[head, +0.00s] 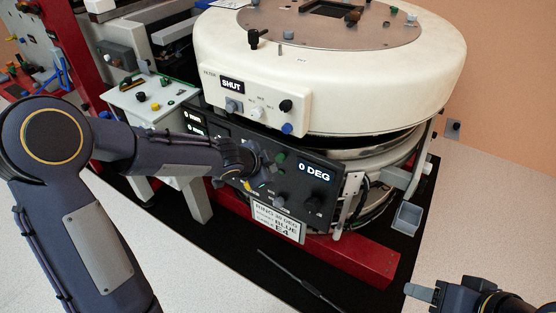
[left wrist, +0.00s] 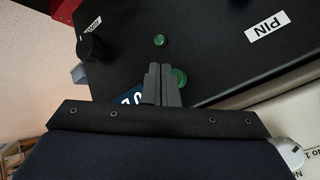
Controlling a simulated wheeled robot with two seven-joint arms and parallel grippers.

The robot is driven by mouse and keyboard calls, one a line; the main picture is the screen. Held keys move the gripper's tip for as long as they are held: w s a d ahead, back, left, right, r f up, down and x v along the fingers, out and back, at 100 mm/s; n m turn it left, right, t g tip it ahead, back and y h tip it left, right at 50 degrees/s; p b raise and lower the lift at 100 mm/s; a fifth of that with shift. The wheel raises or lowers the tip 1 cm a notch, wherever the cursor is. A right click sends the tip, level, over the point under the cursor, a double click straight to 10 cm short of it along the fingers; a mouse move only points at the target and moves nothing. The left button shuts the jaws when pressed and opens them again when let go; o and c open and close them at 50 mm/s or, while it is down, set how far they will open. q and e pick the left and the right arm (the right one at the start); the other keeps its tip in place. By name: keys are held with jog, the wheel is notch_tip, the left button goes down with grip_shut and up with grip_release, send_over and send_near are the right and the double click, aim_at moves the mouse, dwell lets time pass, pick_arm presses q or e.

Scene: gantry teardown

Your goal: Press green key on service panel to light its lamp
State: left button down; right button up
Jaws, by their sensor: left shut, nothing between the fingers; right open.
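The black service panel (head: 318,206) with a "0 DEG" display faces me below the white ring. A smaller round green piece (left wrist: 160,40) lies beyond the tips. I cannot tell whether the fingers touch the panel, which green piece is the key, or whether a lamp is lit. My right gripper (head: 420,293) is open at the lower right, away from the panel.
A white label plate (head: 277,222) hangs below.

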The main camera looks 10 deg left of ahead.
dwell(0.6)
pick_arm(q)
jog(key=shift+w+d, duration=0.15)
jog(key=shift+w, duration=0.25)
jog(key=shift+w+d, duration=0.15)
jog(key=shift+w, duration=0.3)
dwell(0.6)
jog(key=shift+s, duration=0.1)
jog(key=shift+s+a, duration=0.3)
jog(key=shift+s, duration=0.5)
jog(key=shift+s, duration=0.1)
jog(key=s, duration=0.1)
jog(key=s+a, duration=0.1)
jog(key=s, duration=0.1)
jog(key=s+a, duration=0.1)
jog(key=s, duration=0.1)
jog(key=shift+s+b, duration=0.2)
jog(key=shift+b, duration=0.15)
